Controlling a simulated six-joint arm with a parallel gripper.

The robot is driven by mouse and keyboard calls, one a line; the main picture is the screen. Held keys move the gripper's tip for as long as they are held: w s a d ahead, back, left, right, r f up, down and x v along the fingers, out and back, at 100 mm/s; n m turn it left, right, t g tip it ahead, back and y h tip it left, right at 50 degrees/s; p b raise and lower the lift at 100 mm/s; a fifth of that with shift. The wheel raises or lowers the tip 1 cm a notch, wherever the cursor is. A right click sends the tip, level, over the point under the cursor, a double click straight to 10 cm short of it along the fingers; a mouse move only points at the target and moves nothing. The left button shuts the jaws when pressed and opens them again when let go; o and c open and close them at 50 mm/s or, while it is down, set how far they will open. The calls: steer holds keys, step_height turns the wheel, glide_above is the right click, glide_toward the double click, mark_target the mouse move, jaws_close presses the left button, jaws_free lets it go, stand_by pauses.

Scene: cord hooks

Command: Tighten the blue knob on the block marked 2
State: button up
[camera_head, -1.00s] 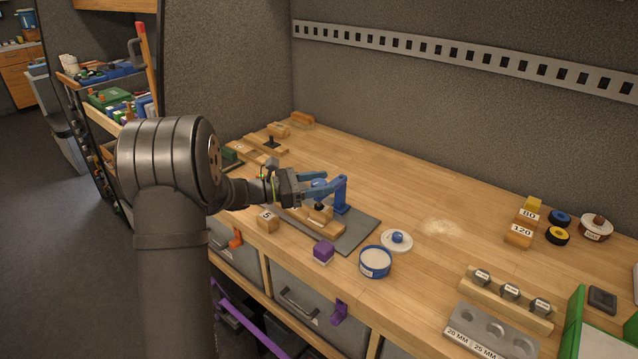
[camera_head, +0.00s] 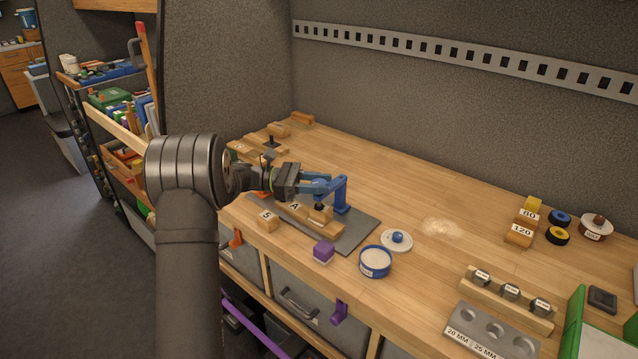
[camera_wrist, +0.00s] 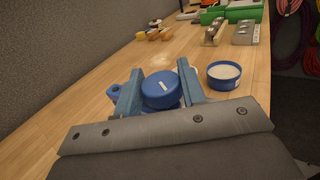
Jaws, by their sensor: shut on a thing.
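My gripper (camera_wrist: 161,92) is shut on a round blue knob (camera_wrist: 160,85). In the wrist view its two blue fingers press on either side of the knob, which has a small white mark on top. In the head view my gripper (camera_head: 318,186) reaches right to a blue upright part (camera_head: 342,194) standing on a grey mat (camera_head: 352,234). The knob cannot be told apart from the fingers there. A wooden block marked A (camera_head: 294,206) lies below the gripper. I cannot read a 2 on any block.
A small wooden block (camera_head: 267,220) stands at the mat's left, and a purple block (camera_head: 324,251) at the front. A blue tub (camera_head: 376,262) and a white lid with a blue knob (camera_head: 397,242) are to the right.

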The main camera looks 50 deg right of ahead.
mark_target(319, 182)
steer(key=shift+m+g+y, duration=0.7)
steer(key=shift+m+y, duration=0.3)
steer(key=shift+y, duration=0.4)
steer(key=shift+r, duration=0.1)
steer(key=o, duration=1)
steer(key=shift+c, duration=0.2)
steer(key=shift+r, duration=0.5)
step_height(319, 182, up, 3)
steer(key=shift+r, duration=0.15)
steer(key=s+r, duration=0.6)
steer(key=s, duration=0.5)
steer(key=shift+s+a+r, duration=0.25)
steer(key=shift+s+r, duration=0.1)
